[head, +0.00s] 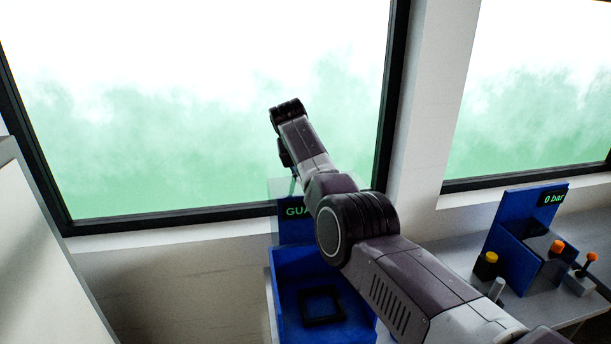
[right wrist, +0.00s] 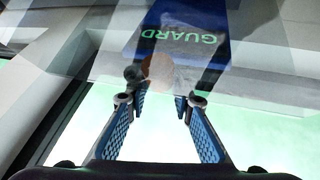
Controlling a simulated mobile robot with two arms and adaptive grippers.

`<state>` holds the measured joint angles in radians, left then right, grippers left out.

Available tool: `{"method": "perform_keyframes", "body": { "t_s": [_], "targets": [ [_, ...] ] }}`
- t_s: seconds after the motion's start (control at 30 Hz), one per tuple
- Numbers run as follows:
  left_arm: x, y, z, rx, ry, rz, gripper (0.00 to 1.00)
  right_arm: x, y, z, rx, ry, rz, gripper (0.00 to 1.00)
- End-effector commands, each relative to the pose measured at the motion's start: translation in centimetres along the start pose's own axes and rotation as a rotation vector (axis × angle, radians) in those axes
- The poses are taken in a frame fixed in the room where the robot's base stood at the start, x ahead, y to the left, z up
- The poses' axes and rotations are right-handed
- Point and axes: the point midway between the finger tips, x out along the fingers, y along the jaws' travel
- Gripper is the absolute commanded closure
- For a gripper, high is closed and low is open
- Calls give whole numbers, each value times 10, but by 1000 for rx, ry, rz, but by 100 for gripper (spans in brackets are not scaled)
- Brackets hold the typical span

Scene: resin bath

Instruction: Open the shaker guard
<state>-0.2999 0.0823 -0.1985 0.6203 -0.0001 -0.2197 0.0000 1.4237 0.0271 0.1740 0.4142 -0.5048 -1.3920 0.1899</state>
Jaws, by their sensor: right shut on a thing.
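The shaker guard is a clear panel (head: 283,188) in front of a blue back plate (head: 296,233) with a green "GUARD" label, partly hidden by my right arm in the head view. In the right wrist view the clear guard (right wrist: 95,65) spans the upper part, with the label upside down behind it. My right gripper (right wrist: 160,102) has its fingers apart but is shut on a part of the guard; a brownish round shape (right wrist: 158,70) shows between the fingertips. The exact contact is hard to see. My left gripper is not in view.
The blue shaker station holds a black square frame (head: 321,306) on its base. To the right, a blue station (head: 520,240) reads "0 bar", with yellow and orange knobs and a small lever near it. Windows stand behind; a pale panel (head: 40,260) is at left.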

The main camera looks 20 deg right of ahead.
Motion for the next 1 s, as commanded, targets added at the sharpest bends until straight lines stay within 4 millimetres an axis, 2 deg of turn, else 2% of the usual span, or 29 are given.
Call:
{"method": "perform_keyframes", "body": {
  "t_s": [0.03, 0.33, 0.37, 0.5, 0.83, 1.0],
  "targets": [
    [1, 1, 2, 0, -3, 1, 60, 8, -4, 11, -5, -27, -4, 100],
    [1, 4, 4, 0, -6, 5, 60, 8, -5, 11, -5, -29, -5, 100],
    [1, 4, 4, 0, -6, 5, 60, 8, -5, 11, -5, -29, -5, 75],
    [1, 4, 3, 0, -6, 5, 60, 7, -4, 10, -5, -25, -5, 60],
    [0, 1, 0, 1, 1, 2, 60, 3, -2, 5, -3, -14, -2, 60],
    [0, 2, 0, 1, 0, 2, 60, -8, -3, 4, -4, -11, -1, 60]
  ]
}}
